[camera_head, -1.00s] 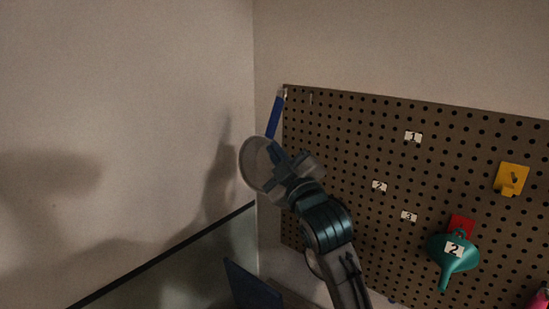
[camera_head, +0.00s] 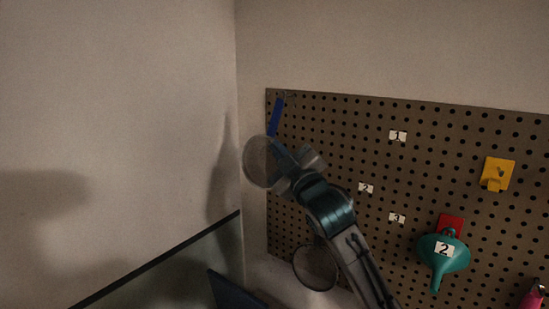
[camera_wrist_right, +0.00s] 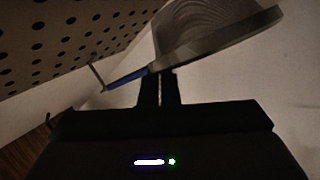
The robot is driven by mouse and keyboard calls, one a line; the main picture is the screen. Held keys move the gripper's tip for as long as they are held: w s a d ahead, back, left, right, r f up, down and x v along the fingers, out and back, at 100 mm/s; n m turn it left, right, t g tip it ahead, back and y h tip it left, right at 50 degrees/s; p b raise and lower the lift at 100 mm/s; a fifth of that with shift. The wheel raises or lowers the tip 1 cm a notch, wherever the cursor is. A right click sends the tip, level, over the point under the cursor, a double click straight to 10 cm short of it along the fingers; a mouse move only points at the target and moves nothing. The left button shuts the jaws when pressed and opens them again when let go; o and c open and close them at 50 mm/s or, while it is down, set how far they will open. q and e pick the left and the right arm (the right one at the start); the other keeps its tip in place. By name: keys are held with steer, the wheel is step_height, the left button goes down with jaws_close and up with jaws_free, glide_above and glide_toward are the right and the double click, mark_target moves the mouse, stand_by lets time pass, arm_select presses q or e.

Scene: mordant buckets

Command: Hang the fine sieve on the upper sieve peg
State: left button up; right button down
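The fine sieve has a blue handle (camera_head: 275,117) and a round mesh bowl (camera_head: 257,161). My right gripper (camera_head: 284,157) is shut on it near where handle and bowl meet, with the handle pointing up. The sieve also shows in the right wrist view (camera_wrist_right: 205,32), above the gripper fingers (camera_wrist_right: 158,88). A thin metal peg (camera_head: 291,95) stands out at the board's upper left corner, close to the handle's top end. In the wrist view the peg (camera_wrist_right: 96,76) is beside the handle's end; I cannot tell whether they touch. My left gripper is not in view.
The brown pegboard (camera_head: 340,130) carries number labels, a yellow holder (camera_head: 497,174) and a teal funnel (camera_head: 443,250) at a red holder. Another round sieve (camera_head: 315,268) shows low on the board, partly behind my right arm. A bare wall adjoins the board's left edge.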

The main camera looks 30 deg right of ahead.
steer(key=shift+w+d+b, duration=0.3)
steer(key=shift+d+b, duration=0.1)
steer(key=shift+d, duration=0.35)
steer(key=shift+w+d+f, duration=0.2)
steer(key=shift+d+f, duration=0.05)
steer(key=shift+d, duration=0.25)
steer(key=c, duration=2.1)
jaws_free()
steer(key=o, duration=0.5)
